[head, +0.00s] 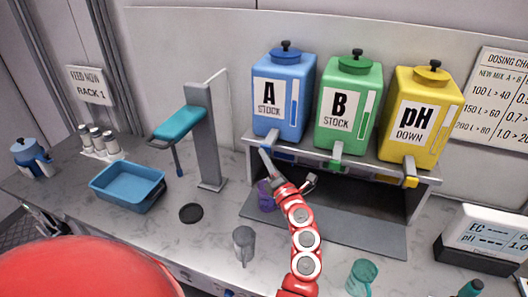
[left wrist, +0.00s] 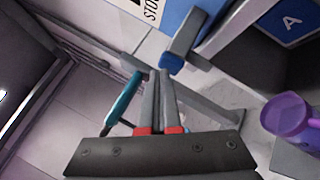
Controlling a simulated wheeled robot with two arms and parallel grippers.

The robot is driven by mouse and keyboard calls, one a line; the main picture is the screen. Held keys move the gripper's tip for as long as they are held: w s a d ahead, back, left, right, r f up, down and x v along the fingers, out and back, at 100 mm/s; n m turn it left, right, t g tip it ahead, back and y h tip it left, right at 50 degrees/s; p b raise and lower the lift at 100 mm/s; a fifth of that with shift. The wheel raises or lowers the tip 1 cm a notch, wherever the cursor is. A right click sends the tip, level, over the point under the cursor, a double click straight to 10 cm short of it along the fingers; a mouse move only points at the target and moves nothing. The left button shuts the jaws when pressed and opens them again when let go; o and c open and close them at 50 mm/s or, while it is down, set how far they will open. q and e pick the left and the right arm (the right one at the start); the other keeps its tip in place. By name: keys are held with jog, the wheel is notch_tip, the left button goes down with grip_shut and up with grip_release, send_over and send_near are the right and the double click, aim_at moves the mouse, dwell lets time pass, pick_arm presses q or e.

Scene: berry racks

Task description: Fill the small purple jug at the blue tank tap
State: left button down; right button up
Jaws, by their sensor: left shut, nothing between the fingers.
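The blue tank (head: 283,95), marked A STOCK, stands at the left of the rack shelf. Its tap (head: 272,138) sticks out at the front; in the left wrist view the tap (left wrist: 186,40) shows a grey body and a blue end. The small purple jug (head: 265,198) stands below, partly hidden by my left arm; the left wrist view shows the jug (left wrist: 288,116) at the right edge. My left gripper (head: 265,154) is shut and empty, its fingertips (left wrist: 157,74) close to the tap's blue end. I cannot tell whether they touch. My right gripper is out of view.
A green tank (head: 348,110) and a yellow tank (head: 420,115) stand to the right. A teal-topped stand (head: 207,140), a blue tub (head: 128,187) and a black disc (head: 191,213) are left. A grey mug (head: 244,245) and teal mug (head: 362,277) are in front.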

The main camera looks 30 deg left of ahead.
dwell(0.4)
pick_arm(q)
jog(key=shift+s+d, duration=0.25)
jog(key=shift+s, duration=0.65)
jog(key=shift+s, duration=0.1)
jog(key=s, duration=0.2)
jog(key=s+d, duration=0.1)
jog(key=s, duration=0.1)
jog(key=shift+s, duration=0.35)
